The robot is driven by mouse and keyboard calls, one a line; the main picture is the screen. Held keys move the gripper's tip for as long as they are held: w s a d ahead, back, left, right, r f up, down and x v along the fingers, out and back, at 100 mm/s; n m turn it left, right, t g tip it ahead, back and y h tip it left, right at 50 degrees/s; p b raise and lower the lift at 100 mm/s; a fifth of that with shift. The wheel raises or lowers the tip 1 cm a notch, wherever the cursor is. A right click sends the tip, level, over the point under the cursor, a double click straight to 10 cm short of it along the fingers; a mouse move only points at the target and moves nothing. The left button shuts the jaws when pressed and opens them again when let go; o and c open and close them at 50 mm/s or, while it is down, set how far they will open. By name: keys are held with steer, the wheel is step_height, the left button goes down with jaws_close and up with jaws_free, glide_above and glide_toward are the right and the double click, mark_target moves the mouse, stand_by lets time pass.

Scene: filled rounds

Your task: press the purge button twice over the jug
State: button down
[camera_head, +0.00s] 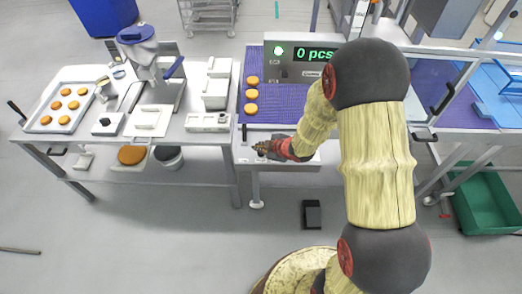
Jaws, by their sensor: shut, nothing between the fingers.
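My gripper (263,148) is shut and empty, at the front edge of the purple-topped table, right of the white control box (208,122). A depositor with a blue-rimmed hopper (139,48) stands on the left table. A small pale box with a dark round top (104,121) sits at that table's front and may carry a button. I cannot tell which control is the purge button. A small pale container (118,73) beside the depositor may be the jug, but it is too small to be sure. My gripper is well to the right of both.
A tray of orange rounds (45,121) lies at the far left. Three rounds (251,94) lie on the purple mat (270,84), before a counter display (300,53) reading "0 pcs". White blocks (216,92) stand between depositor and mat. A green crate (486,200) is on the floor at right.

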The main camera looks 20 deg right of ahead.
mark_target(260, 153)
stand_by(0.3)
step_height(260, 153, up, 5)
steer(key=p, duration=0.4)
steer(key=shift+r, duration=0.1)
stand_by(0.8)
